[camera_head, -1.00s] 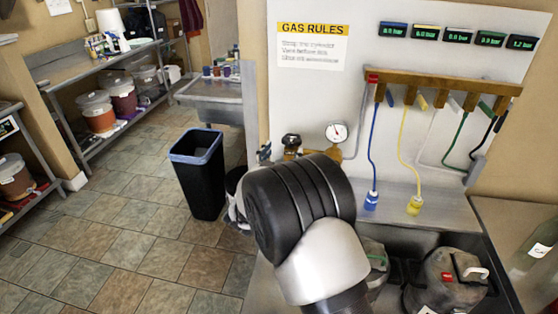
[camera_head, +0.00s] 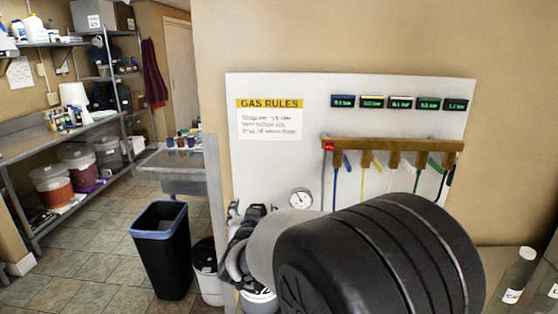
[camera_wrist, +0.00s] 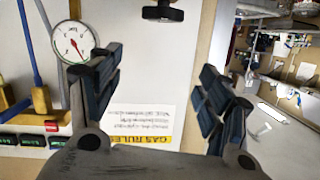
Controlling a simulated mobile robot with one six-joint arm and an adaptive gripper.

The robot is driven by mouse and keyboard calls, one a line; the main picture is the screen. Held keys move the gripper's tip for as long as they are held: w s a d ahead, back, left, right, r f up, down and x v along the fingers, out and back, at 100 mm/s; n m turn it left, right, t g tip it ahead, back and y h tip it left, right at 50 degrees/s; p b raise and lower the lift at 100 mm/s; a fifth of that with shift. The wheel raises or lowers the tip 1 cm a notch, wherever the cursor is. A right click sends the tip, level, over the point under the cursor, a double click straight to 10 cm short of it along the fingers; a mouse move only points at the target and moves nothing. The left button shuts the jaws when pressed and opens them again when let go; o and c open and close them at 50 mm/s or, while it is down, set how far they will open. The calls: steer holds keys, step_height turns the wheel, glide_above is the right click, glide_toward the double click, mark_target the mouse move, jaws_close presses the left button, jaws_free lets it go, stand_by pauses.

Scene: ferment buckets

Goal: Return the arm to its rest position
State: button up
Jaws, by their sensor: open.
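My gripper (camera_wrist: 160,75) is open and empty in the wrist view, its two dark padded fingers spread apart with the white wall panel behind. In the head view my gripper (camera_head: 236,248) is partly hidden behind my own arm, in front of the lower left of the gas panel. My black arm joint fills the lower right of the head view and hides the lower hoses and the bench below.
The gas panel carries a GAS RULES sign (camera_head: 269,119), a round gauge (camera_head: 301,198), a wooden hose rack (camera_head: 392,145) and several green displays. A black bin (camera_head: 161,247) stands on the tiled floor at left. Bottles (camera_head: 514,275) stand at lower right. Shelves (camera_head: 75,150) line the left wall.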

steer(key=s+d+r+n+g+y, duration=0.1)
steer(key=s+d+r+g+y, duration=0.1)
steer(key=s+d+r, duration=0.3)
steer(key=s+d+f+g+h, duration=0.1)
steer(key=s+d, duration=0.4)
steer(key=s, duration=0.7)
steer(key=s+d+f+g+h, duration=0.1)
steer(key=s+d+f+g, duration=0.2)
steer(key=s, duration=0.9)
steer(key=s+d+f+g, duration=0.3)
steer(key=s+d, duration=0.6)
steer(key=s, duration=0.3)
steer(key=shift+s+d+g+h, duration=0.2)
steer(key=shift+g+h, duration=0.2)
steer(key=shift+g, duration=0.5)
